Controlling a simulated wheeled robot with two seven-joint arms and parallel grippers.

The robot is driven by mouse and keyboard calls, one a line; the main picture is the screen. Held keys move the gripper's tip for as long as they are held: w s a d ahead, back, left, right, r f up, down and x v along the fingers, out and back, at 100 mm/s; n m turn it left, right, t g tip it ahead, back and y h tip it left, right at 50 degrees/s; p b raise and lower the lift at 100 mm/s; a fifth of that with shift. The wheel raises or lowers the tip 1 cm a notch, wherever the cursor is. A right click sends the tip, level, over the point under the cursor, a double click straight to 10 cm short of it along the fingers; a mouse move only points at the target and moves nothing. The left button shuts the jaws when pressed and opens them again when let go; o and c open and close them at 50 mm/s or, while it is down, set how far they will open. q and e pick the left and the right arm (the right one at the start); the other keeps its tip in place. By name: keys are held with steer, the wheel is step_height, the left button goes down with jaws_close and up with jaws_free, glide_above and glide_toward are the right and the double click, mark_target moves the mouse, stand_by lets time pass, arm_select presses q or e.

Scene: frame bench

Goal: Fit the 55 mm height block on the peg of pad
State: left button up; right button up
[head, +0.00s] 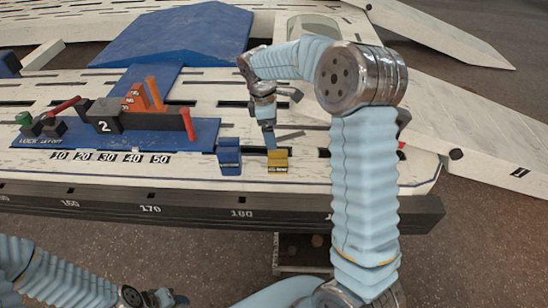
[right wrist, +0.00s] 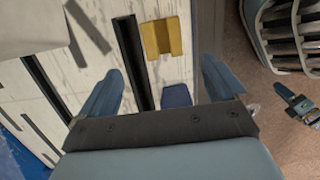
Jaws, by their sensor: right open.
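A yellow block (head: 278,161) with dark lettering stands near the bench's front edge; the lettering is too small to read. A blue block (head: 229,156) stands to its left, beside the end of the blue pad (head: 205,131). I cannot tell which is the 55 mm one, and no peg is clearly made out. My right gripper (head: 269,139) is just above and behind the yellow block. In the right wrist view its open jaws (right wrist: 161,66) are empty, with the yellow block (right wrist: 161,38) beyond the fingertips and a blue piece (right wrist: 176,95) between the fingers. My left gripper (head: 165,298) is low at bottom left, off the bench.
The blue pad carries a dark block marked 2 (head: 104,117), an orange stepped piece (head: 142,97) and red rods. A printed scale (head: 110,157) runs along the front. A larger blue sloped piece (head: 180,35) lies behind. Dark slots cross the white bench top (head: 310,170).

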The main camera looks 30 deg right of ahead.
glide_above(278, 156)
steer(key=a, duration=0.1)
steer(key=f, duration=0.6)
steer(key=shift+a, duration=0.2)
steer(key=f, duration=0.3)
steer(key=s+f, duration=0.1)
steer(key=f, duration=0.1)
steer(key=shift+d+f+b, duration=0.15)
steer(key=shift+d+b, duration=0.25)
steer(key=shift+w, duration=0.1)
steer(key=c, duration=1.6)
